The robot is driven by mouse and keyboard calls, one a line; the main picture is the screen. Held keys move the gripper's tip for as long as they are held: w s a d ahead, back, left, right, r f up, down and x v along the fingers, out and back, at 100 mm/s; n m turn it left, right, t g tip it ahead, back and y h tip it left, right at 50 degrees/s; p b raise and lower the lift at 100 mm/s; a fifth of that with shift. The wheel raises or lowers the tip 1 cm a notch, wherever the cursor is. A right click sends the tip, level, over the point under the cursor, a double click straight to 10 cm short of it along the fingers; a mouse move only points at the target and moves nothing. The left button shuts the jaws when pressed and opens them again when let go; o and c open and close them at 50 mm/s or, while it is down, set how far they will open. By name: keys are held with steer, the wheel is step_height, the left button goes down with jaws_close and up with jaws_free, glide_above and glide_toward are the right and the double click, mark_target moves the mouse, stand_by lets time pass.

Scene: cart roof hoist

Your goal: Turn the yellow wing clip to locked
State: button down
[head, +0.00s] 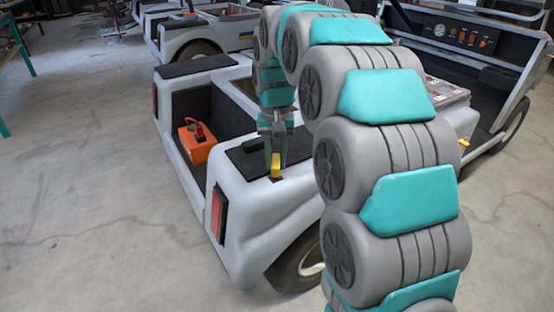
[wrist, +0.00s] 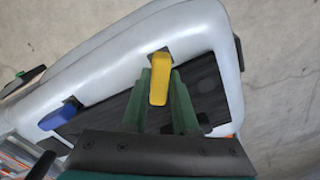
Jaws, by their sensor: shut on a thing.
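The yellow wing clip (head: 275,168) sits on the rear corner of the grey cart body (head: 245,215), at the edge of a black ribbed panel (head: 258,155). In the wrist view the clip (wrist: 160,80) points from the grey rim in over the dark panel (wrist: 115,112). My gripper (head: 276,152) reaches down from above and is shut on the clip. Its green fingers (wrist: 162,82) lie on either side of the clip in the wrist view. Any lock marking is too small to see.
A blue clip (wrist: 58,120) sits farther along the same rim. An orange box (head: 197,144) with a red top piece stands in the cart's open rear bay. More carts (head: 185,30) stand behind. The concrete floor (head: 75,200) at the left is clear.

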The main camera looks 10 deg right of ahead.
mark_target(273, 162)
steer(key=n, duration=0.6)
steer(key=shift+a, duration=0.3)
steer(key=shift+n, duration=0.3)
steer(key=c, duration=0.7)
jaws_free()
steer(key=shift+r, duration=3.9)
